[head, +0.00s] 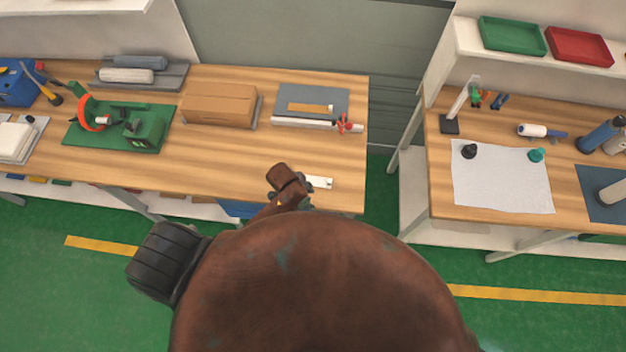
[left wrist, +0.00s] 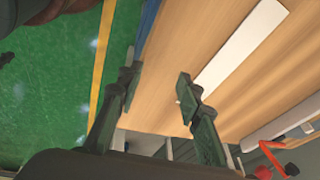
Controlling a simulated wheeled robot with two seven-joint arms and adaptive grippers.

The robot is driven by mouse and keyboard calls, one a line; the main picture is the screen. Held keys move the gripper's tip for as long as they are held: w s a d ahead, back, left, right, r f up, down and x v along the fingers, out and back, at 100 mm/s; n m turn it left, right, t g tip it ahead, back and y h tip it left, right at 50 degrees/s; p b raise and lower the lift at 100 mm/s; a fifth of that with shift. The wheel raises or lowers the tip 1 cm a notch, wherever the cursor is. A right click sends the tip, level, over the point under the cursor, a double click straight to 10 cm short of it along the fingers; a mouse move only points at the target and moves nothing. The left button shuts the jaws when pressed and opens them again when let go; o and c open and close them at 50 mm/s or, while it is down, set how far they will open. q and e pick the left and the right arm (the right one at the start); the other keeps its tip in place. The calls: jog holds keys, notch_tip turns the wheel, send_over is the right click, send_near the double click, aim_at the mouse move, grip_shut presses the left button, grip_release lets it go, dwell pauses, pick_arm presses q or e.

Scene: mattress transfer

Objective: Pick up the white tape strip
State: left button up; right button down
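The white tape strip (head: 321,182) lies flat on the left wooden table near its front right corner. In the left wrist view the strip (left wrist: 237,55) runs from the upper right toward the middle. My left gripper (head: 304,196) is at the strip's left end in the head view, partly hidden by my own arm. In the left wrist view my left gripper (left wrist: 158,82) is open, with nothing between its fingers. Its right fingertip overlaps the strip's near end in the picture; I cannot tell whether it touches. My right gripper is not in view.
A cardboard box (head: 219,104), a grey mat (head: 290,98) with a red-handled tool (head: 346,125), and a green mat (head: 84,136) sit farther back on the table (head: 230,160). The table's front edge is close to the gripper. A second table (head: 436,180) stands right, across a gap.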

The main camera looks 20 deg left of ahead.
aim_at(330, 181)
pick_arm(q)
jog(key=w+d+r+m, duration=0.1)
jog(key=w+d+m, duration=0.1)
jog(key=m, duration=0.2)
jog(key=w+d+r+m+g, duration=0.1)
jog(key=w+d+m, duration=0.1)
jog(key=m, duration=0.2)
jog(key=w+d+r+m, duration=0.1)
jog(key=w+d+m, duration=0.1)
jog(key=m, duration=0.1)
jog(key=shift+w+d+r+m+g+p, duration=0.15)
jog(key=shift+w+d+m+g+p, duration=0.1)
jog(key=shift+m+g+p, duration=0.15)
jog(key=w+m+y, duration=0.1)
jog(key=m, duration=0.1)
jog(key=w+a+r+m, duration=0.1)
jog(key=m, duration=0.2)
jog(key=w+r+m+g+y, duration=0.1)
jog(key=m, duration=0.2)
jog(key=shift+w+a+r+y, duration=0.2)
jog(key=shift+a+y, duration=0.1)
jog(key=shift+f+p, duration=0.3)
jog(key=shift+f, duration=0.9)
jog(key=f, duration=0.3)
jog(key=f+p, duration=0.1)
jog(key=shift+w+a+f, duration=0.15)
jog(key=shift+w+a, duration=0.15)
jog(key=shift+w, duration=0.05)
jog(key=shift+f, duration=0.4)
jog(key=shift+c, duration=0.6)
